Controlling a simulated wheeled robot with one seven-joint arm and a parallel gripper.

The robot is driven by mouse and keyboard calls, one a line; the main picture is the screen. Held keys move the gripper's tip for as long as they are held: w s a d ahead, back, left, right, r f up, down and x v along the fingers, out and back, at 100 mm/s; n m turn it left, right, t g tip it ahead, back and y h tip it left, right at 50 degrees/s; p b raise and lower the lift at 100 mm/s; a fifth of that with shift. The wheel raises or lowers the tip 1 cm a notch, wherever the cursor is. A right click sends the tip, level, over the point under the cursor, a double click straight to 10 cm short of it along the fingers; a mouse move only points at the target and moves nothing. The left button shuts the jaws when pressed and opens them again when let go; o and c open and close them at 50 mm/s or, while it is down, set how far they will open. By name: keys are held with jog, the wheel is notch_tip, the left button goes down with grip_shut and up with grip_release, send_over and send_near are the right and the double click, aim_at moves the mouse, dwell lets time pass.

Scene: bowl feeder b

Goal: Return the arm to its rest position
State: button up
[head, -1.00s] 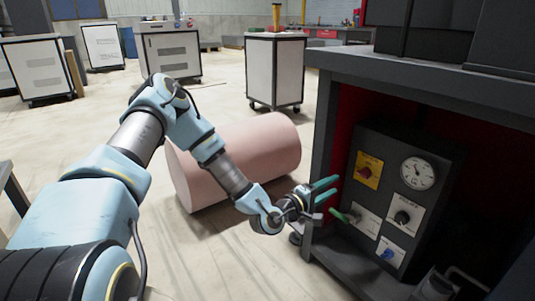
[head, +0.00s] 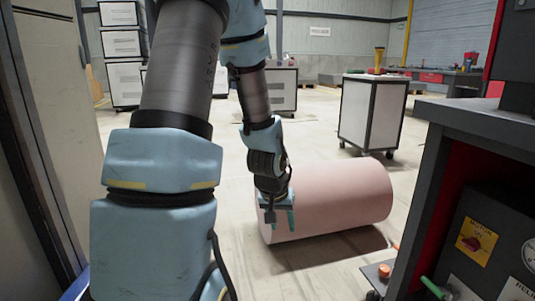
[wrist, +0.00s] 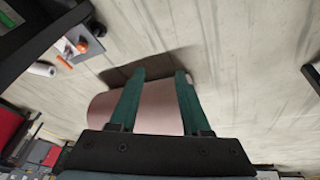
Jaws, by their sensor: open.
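My arm reaches forward from the lower left of the head view, with its wrist bent down. My gripper (head: 279,216) hangs in front of the left end of a large pink cylinder (head: 335,198). Its two green fingers are apart with nothing between them; they show in the wrist view (wrist: 153,80) too. There the pink cylinder (wrist: 160,107) lies beyond and below the fingers. I cannot tell the exact gap between gripper and cylinder.
A dark cabinet (head: 465,125) with a control panel (head: 490,240) and a green-handled lever (head: 432,288) stands at the right. A white cart (head: 372,115) is behind the cylinder. A wall or door (head: 75,100) is close at the left. Open floor lies around the cylinder.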

jog(key=s+a+r+n+g+y+p, duration=0.1)
jog(key=s+a+r+g+y+p, duration=0.1)
jog(key=s+a+r, duration=0.8)
notch_tip(320, 180, up, 36)
jog(key=w+p, duration=0.1)
jog(key=p, duration=3.5)
jog(key=shift+a+f, duration=0.15)
jog(key=shift+a, duration=0.15)
